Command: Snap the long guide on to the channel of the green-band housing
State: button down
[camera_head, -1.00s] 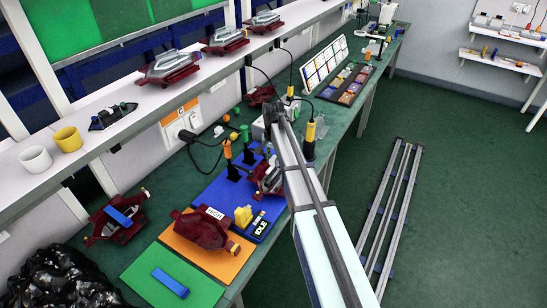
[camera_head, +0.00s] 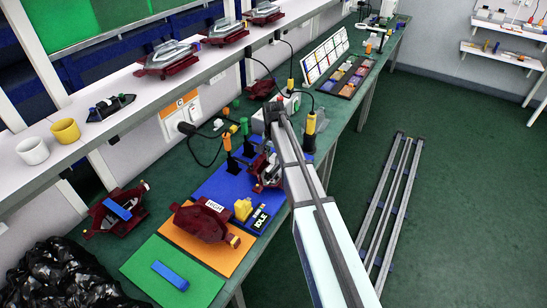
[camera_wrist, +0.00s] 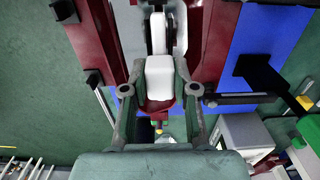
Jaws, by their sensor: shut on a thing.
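My gripper (camera_wrist: 160,72) shows in the wrist view with its two fingers on either side of a white block-like piece (camera_wrist: 159,80). The jaws are shut on this piece. Whether it is the long guide I cannot tell. Just beyond it is a dark red housing (camera_wrist: 216,38) with a pale and dark middle part. In the head view my arm partly hides this red housing (camera_head: 264,172) on the blue mat, and the gripper itself is not clear there. No green band can be made out on it. Contact between the piece and a channel cannot be judged.
A red housing labelled HIGH (camera_head: 203,220) lies on the orange mat (camera_head: 222,259). A blue bar (camera_head: 170,276) lies on the green mat (camera_head: 200,292). Another red housing (camera_head: 106,221) with a blue bar stands left.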

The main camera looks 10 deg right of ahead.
jog(key=shift+f, duration=0.2)
dwell(0.5)
jog(key=shift+f+b, duration=0.5)
jog(key=shift+f, duration=0.6)
jog(key=c, duration=0.8)
grip_release()
jog(key=shift+r, duration=0.15)
notch_tip(320, 180, up, 12)
jog(key=shift+f, duration=0.1)
